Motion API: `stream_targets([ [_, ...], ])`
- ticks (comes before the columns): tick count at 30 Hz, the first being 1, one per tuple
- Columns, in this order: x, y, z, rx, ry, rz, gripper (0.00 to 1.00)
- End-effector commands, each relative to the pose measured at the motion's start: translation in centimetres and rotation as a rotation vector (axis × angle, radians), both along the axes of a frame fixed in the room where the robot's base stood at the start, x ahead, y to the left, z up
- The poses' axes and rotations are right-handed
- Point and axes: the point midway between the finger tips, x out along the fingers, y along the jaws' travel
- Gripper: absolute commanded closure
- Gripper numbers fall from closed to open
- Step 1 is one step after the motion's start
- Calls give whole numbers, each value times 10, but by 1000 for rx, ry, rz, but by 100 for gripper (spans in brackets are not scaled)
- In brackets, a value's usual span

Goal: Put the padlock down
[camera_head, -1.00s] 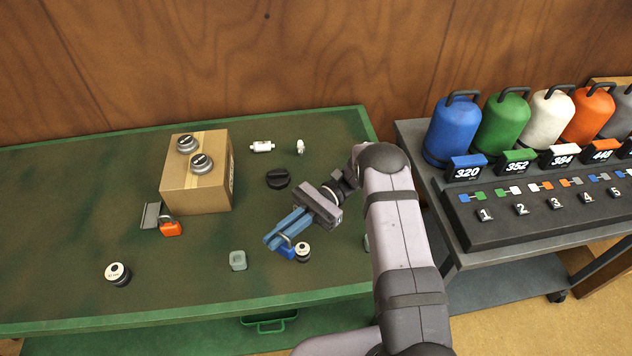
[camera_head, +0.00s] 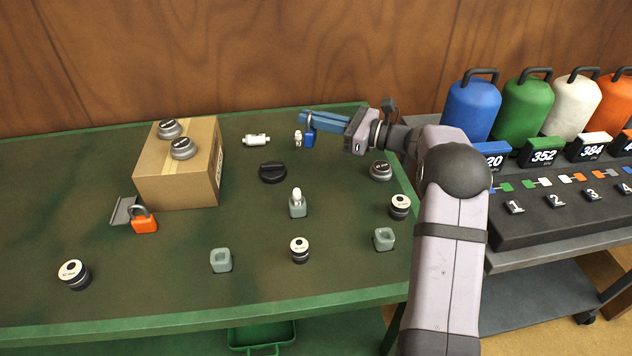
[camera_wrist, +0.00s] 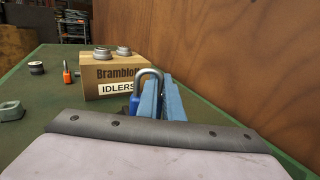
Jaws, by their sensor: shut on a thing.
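A blue padlock (camera_head: 309,139) is held in my gripper (camera_head: 304,121) near the back edge of the green table (camera_head: 60,200), toward its right side. I cannot tell whether the padlock touches the tabletop. A second padlock, orange (camera_head: 144,225), stands at the left beside a small grey bracket (camera_head: 123,211).
A cardboard box (camera_head: 180,175) with two round grey parts on top stands left. A small white bulb-like part (camera_head: 297,139) is right beside the blue padlock. A black knob (camera_head: 272,172), grey holders and several round parts dot the table. A wooden wall (camera_head: 250,50) rises behind.

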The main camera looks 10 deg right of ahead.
Motion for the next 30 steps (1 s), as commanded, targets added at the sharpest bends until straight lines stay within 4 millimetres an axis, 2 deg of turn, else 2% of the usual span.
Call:
stream_targets([
  [3, 5, -10, 2, -1, -3, -32, 100],
  [10, 8, -13, 2, 0, 0, -45, 100],
  [22, 7, -13, -52, 1, 2, -43, 100],
  [30, 7, -13, -60, -1, -2, -43, 100],
])
